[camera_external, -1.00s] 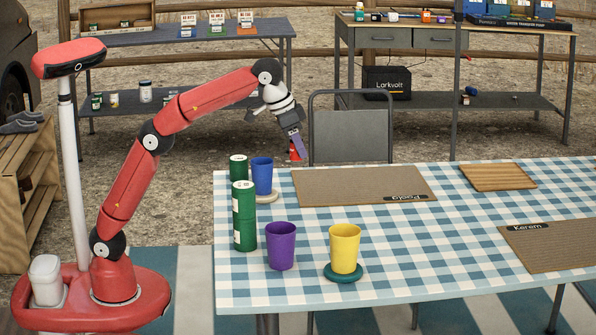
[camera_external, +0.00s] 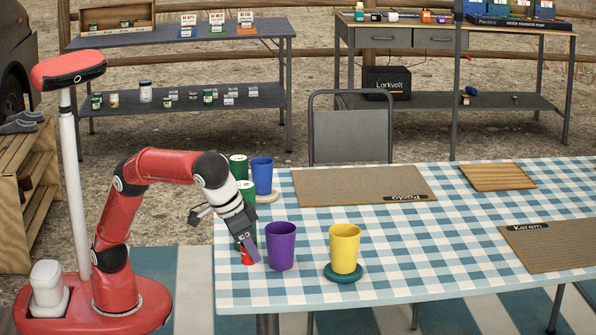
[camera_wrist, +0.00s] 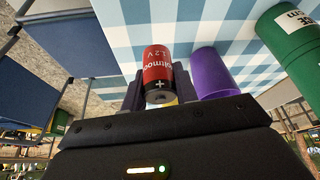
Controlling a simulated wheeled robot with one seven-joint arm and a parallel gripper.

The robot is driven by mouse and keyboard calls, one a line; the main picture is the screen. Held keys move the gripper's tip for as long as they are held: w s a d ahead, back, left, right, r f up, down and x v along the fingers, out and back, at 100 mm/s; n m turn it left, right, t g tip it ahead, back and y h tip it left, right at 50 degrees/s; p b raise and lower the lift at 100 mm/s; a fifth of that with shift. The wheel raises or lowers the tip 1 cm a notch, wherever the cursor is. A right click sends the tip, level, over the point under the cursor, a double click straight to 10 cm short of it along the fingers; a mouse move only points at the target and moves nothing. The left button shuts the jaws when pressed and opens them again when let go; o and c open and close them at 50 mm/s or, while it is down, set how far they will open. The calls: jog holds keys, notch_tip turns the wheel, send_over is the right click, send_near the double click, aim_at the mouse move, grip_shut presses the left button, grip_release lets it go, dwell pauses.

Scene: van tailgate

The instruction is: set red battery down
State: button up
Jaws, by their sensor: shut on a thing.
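The red battery (camera_external: 246,258) is low at the left part of the checked table (camera_external: 290,293), beside the purple cup (camera_external: 281,246). My gripper (camera_external: 249,252) is shut on it, and my arm covers part of it in the external view. In the wrist view the battery (camera_wrist: 158,70) shows red with a black band and a plus mark, held between the fingers, with the checked cloth behind it. I cannot tell whether it touches the cloth.
Green cans (camera_external: 246,190) stand behind my gripper, close to the blue cup (camera_external: 262,175). The yellow cup (camera_external: 345,247) stands on a teal coaster to the right. In the wrist view the purple cup (camera_wrist: 211,72) is close beside the battery. The table's front left is clear.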

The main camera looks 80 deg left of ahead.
jog(key=shift+f+b, duration=0.85)
jog(key=shift+f, duration=2.35)
jog(key=shift+f, duration=0.15)
jog(key=o, duration=1.1)
jog(key=shift+c, duration=0.2)
jog(key=p+v, duration=0.3)
jog(key=v, duration=0.9)
jog(key=shift+p, duration=0.35)
